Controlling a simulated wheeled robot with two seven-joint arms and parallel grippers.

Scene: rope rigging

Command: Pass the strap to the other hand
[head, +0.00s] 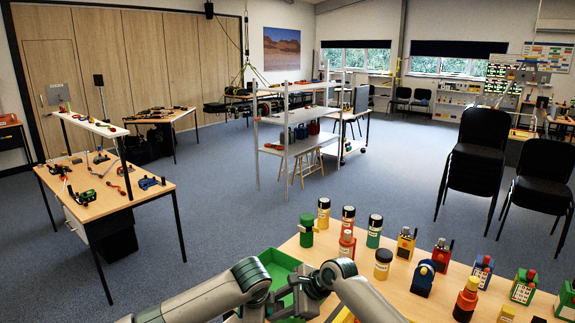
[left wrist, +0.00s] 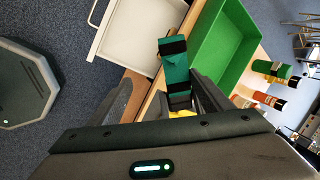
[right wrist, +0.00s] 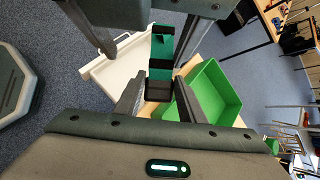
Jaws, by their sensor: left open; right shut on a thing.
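The strap is green with black bands. In the right wrist view the strap (right wrist: 160,50) runs up from between the fingers of my right gripper (right wrist: 157,98), which is shut on its near black end. My left gripper (right wrist: 145,38) comes in at the top of that view, its open fingers spread to either side of the strap's far part. In the left wrist view the strap (left wrist: 175,68) extends in front of my open left gripper (left wrist: 168,95). In the head view my right gripper (head: 316,283) is close to the left one, and I cannot make out the strap there.
A side table (head: 115,190) with tools stands at the left, with open floor between.

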